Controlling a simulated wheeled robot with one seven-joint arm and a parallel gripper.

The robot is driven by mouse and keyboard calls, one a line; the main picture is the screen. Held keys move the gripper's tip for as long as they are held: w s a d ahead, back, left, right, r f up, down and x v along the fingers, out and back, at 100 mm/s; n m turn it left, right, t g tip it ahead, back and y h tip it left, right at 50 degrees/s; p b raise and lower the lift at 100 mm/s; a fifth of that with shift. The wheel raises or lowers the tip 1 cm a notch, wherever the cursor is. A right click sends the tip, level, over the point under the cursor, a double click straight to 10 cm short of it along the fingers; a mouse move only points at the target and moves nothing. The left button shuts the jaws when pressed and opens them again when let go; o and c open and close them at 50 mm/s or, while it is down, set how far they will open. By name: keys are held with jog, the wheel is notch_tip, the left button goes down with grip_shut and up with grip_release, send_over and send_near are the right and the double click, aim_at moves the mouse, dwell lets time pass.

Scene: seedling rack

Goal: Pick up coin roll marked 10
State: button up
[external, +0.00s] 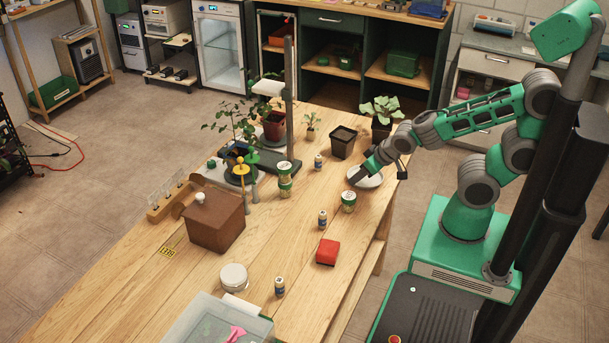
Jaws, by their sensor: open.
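The arm reaches in from the right and hides part of the plate. I cannot make out a coin roll marked 10, nor any number at this size. Small upright cylinders with dark labels stand on the table: one (318,162) left of the plate, one (322,219) nearer the camera, and one (280,286) near the front. I cannot tell whether any is a coin roll.
A green-and-cream tin (348,202) stands just in front of the plate. Two more tins (285,187) are farther left. A dark empty pot (342,143) and a potted plant (381,112) stand behind. A red block (327,252) and brown box (215,222) are nearer the camera.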

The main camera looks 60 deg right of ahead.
aim_at(318, 163)
jog(key=w+t, duration=0.2)
jog(key=w+d+f+t+h+b, duration=0.1)
jog(key=shift+w+d+m, duration=0.1)
jog(key=shift+w+m, duration=0.2)
jog(key=shift+w, duration=0.05)
jog(key=w+r+t, duration=0.1)
jog(key=t, duration=0.1)
jog(key=w+a+r+n+t, duration=0.1)
jog(key=t, duration=0.1)
jog(key=shift+a+r+b, duration=0.15)
jog(key=shift+a+b, duration=0.05)
jog(key=shift+b, duration=0.15)
jog(key=shift+w+r+t, duration=0.1)
jog(key=shift+w+t, duration=0.3)
jog(key=shift+w, duration=0.05)
jog(key=x, duration=0.4)
jog(key=p+x, duration=0.1)
jog(key=x, duration=0.2)
jog(key=shift+d+r, duration=0.25)
jog(key=shift+c, duration=0.2)
grip_shut()
